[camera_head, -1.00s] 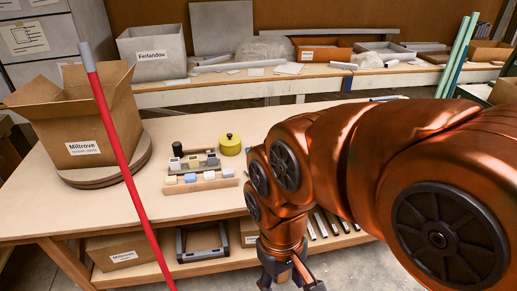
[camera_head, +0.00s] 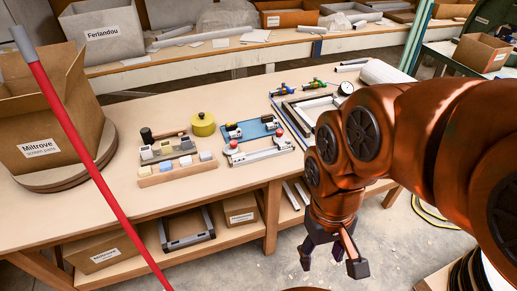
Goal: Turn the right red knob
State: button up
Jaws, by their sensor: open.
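Two small red knobs stand on a grey, rail-like fixture (camera_head: 262,154) on the wooden table. The right red knob (camera_head: 279,133) is at the fixture's right end and the left red knob (camera_head: 232,146) at its left end. Both are small in view, and their turn angle cannot be read. My gripper (camera_head: 332,264) hangs fingers down in front of the table's front edge, below and right of the knobs. Its fingers are spread and empty, well apart from both knobs.
A blue tray (camera_head: 258,127) lies just behind the fixture. A yellow round pot (camera_head: 203,124) and wooden block holders (camera_head: 180,170) stand to its left. A dial gauge (camera_head: 346,88) is at the back right, near my arm. A red pole (camera_head: 85,160) crosses the left foreground.

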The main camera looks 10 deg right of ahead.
aim_at(280, 137)
jog(key=k, duration=0.35)
jog(key=u, duration=0.15)
jog(key=i, duration=0.8)
jog(key=u, duration=0.7)
